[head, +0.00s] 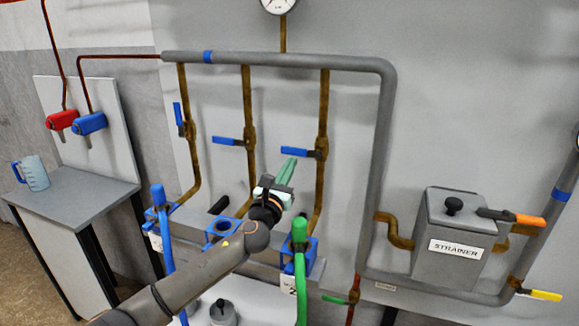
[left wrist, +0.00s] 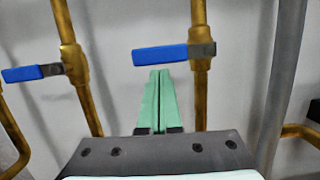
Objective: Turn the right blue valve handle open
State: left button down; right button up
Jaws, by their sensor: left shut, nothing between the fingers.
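The right blue valve handle (head: 296,152) lies about level, pointing left from a brass valve on the rightmost of three brass pipes. It also shows in the left wrist view (left wrist: 160,55). My left gripper (head: 289,163) has green fingers, shut and empty, pointing up just below this handle. In the left wrist view the fingertips (left wrist: 160,73) appear right under the blue handle; I cannot tell whether they touch it. The middle blue handle (head: 227,141) is also about level, while the left blue handle (head: 178,113) stands nearly upright. My right gripper is not in view.
A thick grey pipe (head: 384,150) runs down right of the valves. A strainer box (head: 452,225) stands farther right. Blue and green hoses (head: 300,265) rise near my left arm.

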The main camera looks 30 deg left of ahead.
pick_arm(q)
jog(key=shift+a+r+m, duration=0.1)
jog(key=shift+r+m, duration=0.1)
jog(key=shift+m, duration=0.2)
jog(key=shift+r+p, duration=0.1)
jog(key=shift+p, duration=0.3)
